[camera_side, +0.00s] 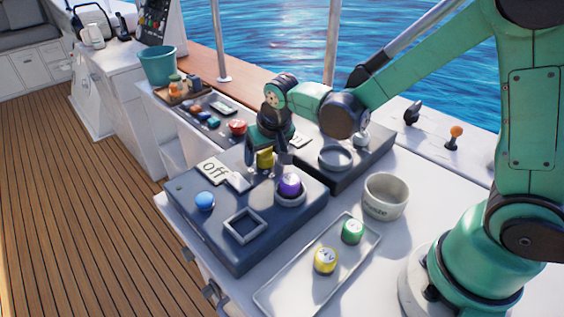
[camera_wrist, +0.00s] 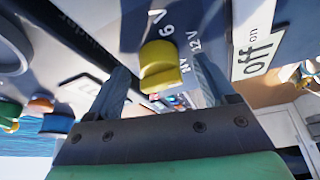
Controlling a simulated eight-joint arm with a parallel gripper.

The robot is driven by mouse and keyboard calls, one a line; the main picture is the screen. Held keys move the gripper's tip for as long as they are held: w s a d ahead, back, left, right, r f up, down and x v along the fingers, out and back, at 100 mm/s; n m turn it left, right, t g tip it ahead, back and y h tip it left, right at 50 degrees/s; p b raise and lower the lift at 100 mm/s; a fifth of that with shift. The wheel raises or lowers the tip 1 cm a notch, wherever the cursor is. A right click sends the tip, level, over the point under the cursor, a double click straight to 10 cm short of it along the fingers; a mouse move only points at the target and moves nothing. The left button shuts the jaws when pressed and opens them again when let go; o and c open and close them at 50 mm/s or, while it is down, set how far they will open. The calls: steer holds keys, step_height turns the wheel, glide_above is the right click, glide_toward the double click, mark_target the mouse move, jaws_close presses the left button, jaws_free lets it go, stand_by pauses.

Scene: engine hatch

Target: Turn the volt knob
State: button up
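The yellow volt knob (camera_side: 265,158) stands on the dark blue panel (camera_side: 230,255), with voltage markings beside it in the wrist view. In that view the knob (camera_wrist: 159,64) has a raised grip bar and shows between my two fingers. My gripper (camera_side: 268,160) points down over the panel at the knob. In the wrist view my gripper (camera_wrist: 160,85) is open, with a gap between each finger and the knob. I cannot tell exactly how far down the fingertips reach around it.
On the panel are an on/off plate (camera_side: 213,170), a blue button (camera_side: 204,201), a purple knob (camera_side: 290,184) and a square frame (camera_side: 243,225). A tray (camera_side: 290,287) with yellow and green caps and a white cup (camera_side: 385,196) stand nearer my base.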

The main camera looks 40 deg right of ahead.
mark_target(266, 152)
steer(key=shift+r, duration=0.1)
steer(key=shift+v, duration=2.75)
steer(key=shift+s, duration=0.1)
steer(key=shift+s+d+r, duration=0.15)
steer(key=shift+s, duration=0.05)
steer(key=s+d+r+n+t+y, duration=0.1)
steer(key=s+d+r+n+t, duration=0.1)
steer(key=s, duration=0.6)
steer(key=shift+s+d+r+n+t, duration=0.2)
steer(key=shift+s+r+n+t, duration=0.2)
steer(key=shift+r+n+t, duration=0.1)
